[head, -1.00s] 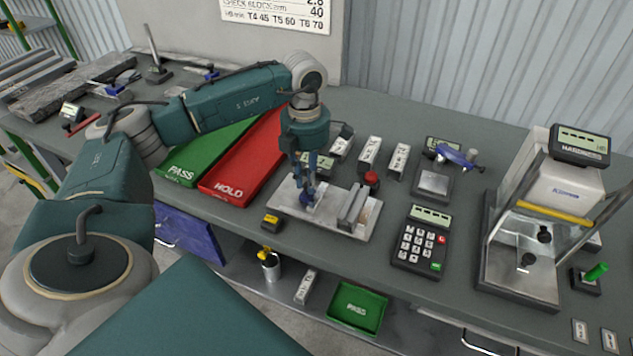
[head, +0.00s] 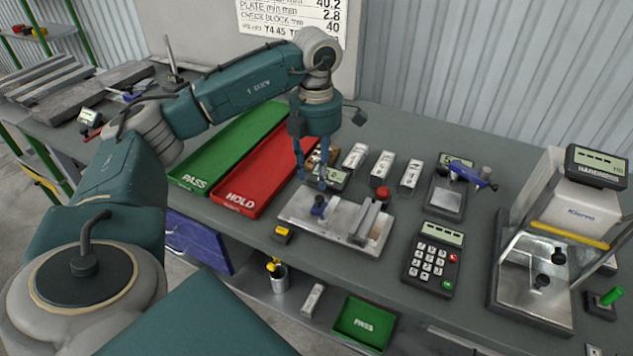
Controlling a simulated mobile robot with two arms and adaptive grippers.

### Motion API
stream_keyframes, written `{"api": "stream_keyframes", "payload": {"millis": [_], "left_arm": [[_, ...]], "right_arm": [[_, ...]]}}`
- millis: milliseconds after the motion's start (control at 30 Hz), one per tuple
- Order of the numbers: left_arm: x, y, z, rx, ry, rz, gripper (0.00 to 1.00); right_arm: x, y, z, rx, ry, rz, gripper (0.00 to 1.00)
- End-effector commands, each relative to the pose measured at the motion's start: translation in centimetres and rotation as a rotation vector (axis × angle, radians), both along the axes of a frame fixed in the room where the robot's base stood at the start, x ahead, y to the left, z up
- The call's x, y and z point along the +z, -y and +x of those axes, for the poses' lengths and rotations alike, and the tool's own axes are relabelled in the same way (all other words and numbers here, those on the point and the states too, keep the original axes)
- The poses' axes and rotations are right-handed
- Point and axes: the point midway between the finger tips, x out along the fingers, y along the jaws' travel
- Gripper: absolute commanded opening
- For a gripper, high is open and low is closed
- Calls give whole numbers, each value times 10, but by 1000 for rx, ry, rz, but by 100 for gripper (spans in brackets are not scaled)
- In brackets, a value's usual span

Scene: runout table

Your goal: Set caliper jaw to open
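A metal plate fixture (head: 300,222) lies on the bench at mid-view; I take it for the caliper. It carries a small blue knob (head: 318,207) on its left half and upright metal blocks (head: 370,222) on its right half. Bare plate shows between knob and blocks. A small display (head: 334,179) stands behind it, partly hidden by my fingers. My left gripper (head: 312,184) points down just above and behind the knob, its two fingers apart and nothing between them. It looks clear of the knob, though the depth is hard to judge. My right gripper is out of view.
A red HOLD tray (head: 245,200) and green PASS tray (head: 195,183) lie left of the plate. Several pale blocks (head: 383,165) stand behind it. A keypad (head: 432,262) and a hardness tester (head: 575,210) stand to the right. A yellow block (head: 283,233) sits near the front edge.

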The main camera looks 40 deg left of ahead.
Motion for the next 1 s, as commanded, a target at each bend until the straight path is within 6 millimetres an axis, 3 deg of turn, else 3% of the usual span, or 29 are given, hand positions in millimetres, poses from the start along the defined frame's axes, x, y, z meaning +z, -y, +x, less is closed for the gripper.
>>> {"api": "stream_keyframes", "payload": {"millis": [100, 333, 1000], "left_arm": [[25, 0, 1, 0, 4, -2, 37], [50, -1, 0, 1, 1, 0, 37], [52, -1, -1, 1, -1, 0, 37]], "right_arm": [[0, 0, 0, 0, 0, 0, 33], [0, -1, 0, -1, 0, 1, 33], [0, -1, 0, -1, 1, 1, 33]]}}
